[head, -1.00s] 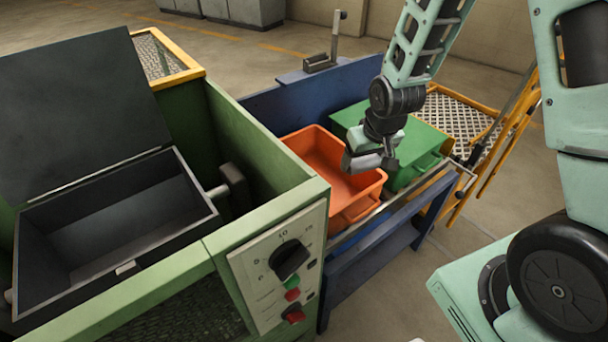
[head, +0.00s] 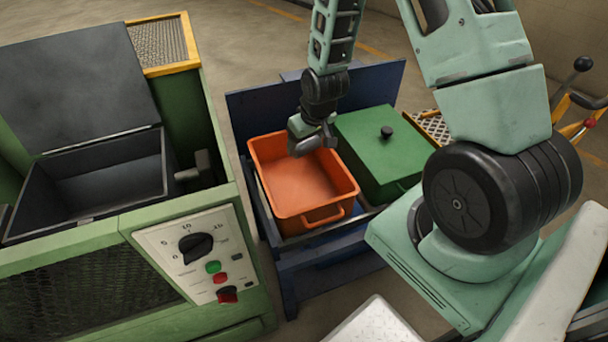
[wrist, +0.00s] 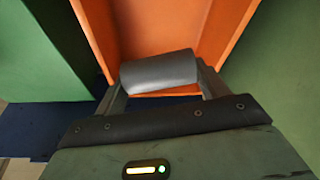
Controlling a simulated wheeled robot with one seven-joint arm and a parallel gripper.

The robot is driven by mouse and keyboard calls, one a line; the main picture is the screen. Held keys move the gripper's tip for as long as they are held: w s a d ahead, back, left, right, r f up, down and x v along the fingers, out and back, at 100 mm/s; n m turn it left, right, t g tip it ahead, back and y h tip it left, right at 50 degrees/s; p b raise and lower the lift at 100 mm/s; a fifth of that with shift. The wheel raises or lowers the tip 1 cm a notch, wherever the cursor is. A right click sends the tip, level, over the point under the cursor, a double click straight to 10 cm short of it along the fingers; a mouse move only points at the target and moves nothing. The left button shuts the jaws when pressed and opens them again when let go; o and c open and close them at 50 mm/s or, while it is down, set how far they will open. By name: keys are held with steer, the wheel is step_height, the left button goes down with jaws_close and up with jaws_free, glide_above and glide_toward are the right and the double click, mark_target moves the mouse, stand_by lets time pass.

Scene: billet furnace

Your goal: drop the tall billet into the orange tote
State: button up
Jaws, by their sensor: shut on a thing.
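The orange tote (head: 292,224) is open and sits on a blue stand, between the green furnace and a green lidded bin. Its visible floor is bare. My gripper (head: 318,142) is over the far part of the tote in the head view. In the wrist view my gripper (wrist: 160,92) is shut on a grey metal billet (wrist: 158,71), held crosswise between the fingers. The billet (head: 318,143) looks small and grey in the head view. The tote's orange walls (wrist: 100,30) lie behind it in the wrist view, so it is held above the tote.
The furnace box (head: 100,185) stands open at left, its dark lid (head: 75,80) raised. A dial panel (head: 200,255) faces front. The green bin (head: 385,150) with a black knob is right of the tote. The blue stand's back panel (head: 260,110) rises behind the tote.

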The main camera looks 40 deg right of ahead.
steer(key=shift+f+b, duration=2.4)
steer(key=shift+f, duration=0.5)
steer(key=o, duration=1.7)
steer(key=p+v, duration=0.3)
steer(key=v, duration=1.4)
steer(key=shift+s+r, duration=0.1)
steer(key=shift+r, duration=0.1)
